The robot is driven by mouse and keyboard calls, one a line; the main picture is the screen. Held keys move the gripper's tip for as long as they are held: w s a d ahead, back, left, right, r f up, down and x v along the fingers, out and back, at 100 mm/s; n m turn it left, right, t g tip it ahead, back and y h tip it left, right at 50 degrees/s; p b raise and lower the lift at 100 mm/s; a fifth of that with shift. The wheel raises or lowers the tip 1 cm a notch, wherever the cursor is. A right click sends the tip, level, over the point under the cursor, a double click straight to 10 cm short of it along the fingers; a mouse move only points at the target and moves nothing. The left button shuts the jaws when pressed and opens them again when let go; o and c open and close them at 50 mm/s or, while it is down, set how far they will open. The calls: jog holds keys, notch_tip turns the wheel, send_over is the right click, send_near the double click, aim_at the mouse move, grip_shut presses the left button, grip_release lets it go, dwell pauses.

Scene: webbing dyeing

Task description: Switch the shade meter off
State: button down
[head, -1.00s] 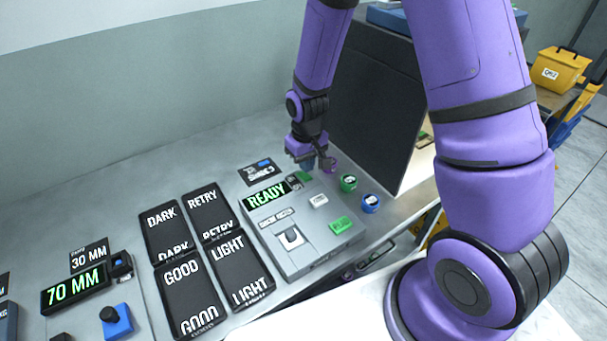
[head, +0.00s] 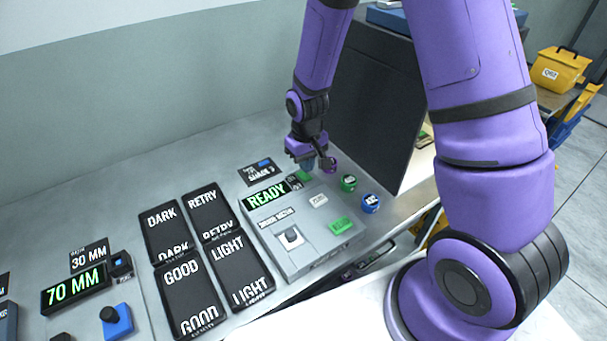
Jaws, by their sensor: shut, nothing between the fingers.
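The shade meter (head: 300,232) is a grey box on the bench, with a lit green READY display (head: 267,195). On its top are a pale button (head: 318,200), a green button (head: 340,225) and a white square recess with a dark centre (head: 290,238). A small black part (head: 293,182) and a small green part (head: 304,176) sit at its back edge; I cannot tell their labels or positions. My gripper (head: 325,164) is shut and empty, above and just behind that back edge. Whether it touches anything is unclear.
Green (head: 348,183) and blue (head: 370,203) round pieces stand right of the meter; a purple one (head: 330,165) is by my gripper. Black label trays (head: 187,297) lie left, beside a 70 MM display (head: 75,288). A dark panel (head: 375,110) rises behind right.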

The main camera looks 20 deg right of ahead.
jog(key=shift+f, duration=1.55)
dwell(1.3)
jog(key=shift+r, duration=3.5)
jog(key=shift+r, duration=0.15)
notch_tip(320, 180, up, 10)
jog(key=t, duration=0.1)
send_over(306, 177)
jog(key=s+d, duration=0.2)
jog(key=s+d+r+m+t, duration=0.1)
jog(key=s+d+r, duration=0.1)
jog(key=s+r, duration=0.45)
jog(key=s+d+r+m+t, duration=0.15)
jog(key=s+r, duration=0.25)
jog(key=r, duration=0.5)
jog(key=s+d+r+t, duration=0.1)
jog(key=s+r, duration=0.4)
jog(key=s, duration=0.5)
jog(key=shift+s+d+t, duration=0.2)
jog(key=shift+s+t, duration=0.15)
